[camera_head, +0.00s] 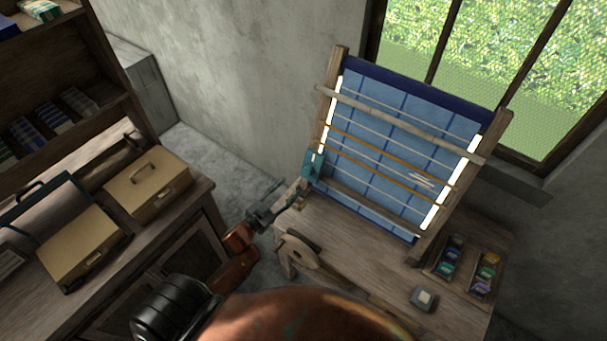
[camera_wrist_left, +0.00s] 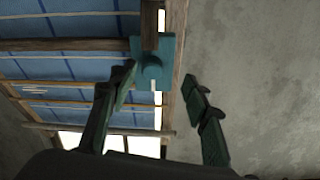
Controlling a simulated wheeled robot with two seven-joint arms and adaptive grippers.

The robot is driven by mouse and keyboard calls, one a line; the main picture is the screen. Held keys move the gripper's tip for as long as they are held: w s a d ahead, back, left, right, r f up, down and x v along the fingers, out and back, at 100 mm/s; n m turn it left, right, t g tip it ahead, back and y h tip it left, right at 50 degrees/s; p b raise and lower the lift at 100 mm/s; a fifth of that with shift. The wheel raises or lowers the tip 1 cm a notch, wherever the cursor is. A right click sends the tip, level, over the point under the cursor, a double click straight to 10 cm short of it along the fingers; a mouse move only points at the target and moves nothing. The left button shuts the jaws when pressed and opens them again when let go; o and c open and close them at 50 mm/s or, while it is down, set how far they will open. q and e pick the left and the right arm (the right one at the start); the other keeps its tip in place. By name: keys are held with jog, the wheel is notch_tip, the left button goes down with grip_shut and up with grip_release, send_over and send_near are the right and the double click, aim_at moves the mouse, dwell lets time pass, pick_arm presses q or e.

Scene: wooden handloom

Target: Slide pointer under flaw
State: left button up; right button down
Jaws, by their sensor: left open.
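The teal pointer (camera_head: 312,167) sits on the left post of the upright loom (camera_head: 335,100). In the left wrist view the pointer (camera_wrist_left: 152,62) shows a rounded knob and a small white tip. The flaw (camera_head: 422,180) is a patch of short white threads right of centre on the blue checked cloth (camera_head: 390,120); it also shows at the left of the left wrist view (camera_wrist_left: 36,90). My left gripper (camera_head: 296,190) is open, just below and left of the pointer. In the left wrist view its two fingers (camera_wrist_left: 160,78) are spread, with the knob appearing between their tips. My right gripper is out of view.
The loom stands on a wooden table (camera_head: 350,245) with a wooden tool (camera_head: 300,252), a small grey box (camera_head: 424,299) and a tray of coloured spools (camera_head: 466,266). A cabinet with tan boxes (camera_head: 148,182) stands at left. Wooden bars (camera_head: 400,122) cross the cloth.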

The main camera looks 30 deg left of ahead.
aim_at(306, 172)
pick_arm(q)
jog(key=shift+m+t+h, duration=0.3)
jog(key=shift+m+h, duration=0.1)
jog(key=shift+h, duration=0.3)
jog(key=w, duration=0.2)
jog(key=w+d+r, duration=0.1)
jog(key=w, duration=0.1)
jog(key=w+d+r+p, duration=0.1)
jog(key=w, duration=0.1)
jog(key=shift+w, duration=1)
jog(key=shift+d, duration=0.1)
jog(key=shift+c, duration=0.2)
grip_shut()
